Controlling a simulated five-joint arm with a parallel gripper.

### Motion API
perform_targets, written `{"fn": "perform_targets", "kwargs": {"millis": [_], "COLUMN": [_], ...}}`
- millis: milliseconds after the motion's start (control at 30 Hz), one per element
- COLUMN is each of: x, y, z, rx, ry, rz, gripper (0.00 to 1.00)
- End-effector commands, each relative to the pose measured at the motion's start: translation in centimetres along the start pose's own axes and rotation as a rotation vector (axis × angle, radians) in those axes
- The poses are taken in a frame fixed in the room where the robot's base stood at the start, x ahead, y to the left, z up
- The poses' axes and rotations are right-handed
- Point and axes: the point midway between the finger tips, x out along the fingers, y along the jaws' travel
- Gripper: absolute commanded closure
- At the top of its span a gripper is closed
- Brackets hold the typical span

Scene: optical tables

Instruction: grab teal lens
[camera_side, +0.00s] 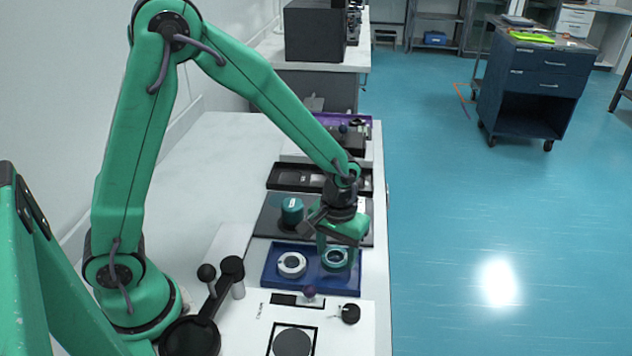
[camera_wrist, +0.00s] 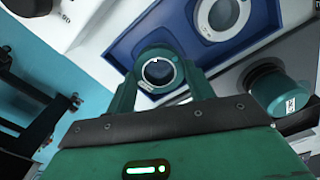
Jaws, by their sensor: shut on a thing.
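The teal lens (camera_side: 336,258) is a ring with a dark glass centre, at the right end of the blue tray (camera_side: 270,272). My gripper (camera_side: 337,250) reaches down over it from above. In the wrist view the teal lens (camera_wrist: 160,72) sits between the two green fingers of my gripper (camera_wrist: 160,82), which are shut on its rim. I cannot tell whether the lens still touches the tray floor.
A white ring lens (camera_side: 292,265) lies in the left part of the blue tray. A teal cylinder (camera_side: 292,210) stands on the dark plate (camera_side: 268,228) behind the tray. A white panel (camera_side: 340,338) with a black knob (camera_side: 350,313) lies in front. The table's right edge is close.

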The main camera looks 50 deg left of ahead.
Motion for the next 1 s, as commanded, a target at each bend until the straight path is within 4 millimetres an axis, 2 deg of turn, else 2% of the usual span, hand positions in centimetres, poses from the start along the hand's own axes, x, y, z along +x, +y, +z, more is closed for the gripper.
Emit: {"fn": "perform_targets", "kwargs": {"millis": [67,400,600,800,1000], "x": [-1.3,-4.8,-6.5,-7.5,-7.8], "y": [0.1,2.9,4.1,4.8,5.0], "z": [0.1,5.8,8.5,10.0,10.5], "rx": [0.001,0.006,0.005,0.002,0.0], "ry": [0.004,0.003,0.002,0.001,0.001], "rz": [0.002,0.003,0.002,0.001,0.001], "gripper": [0.71,0.71,0.71,0.71,0.71]}}
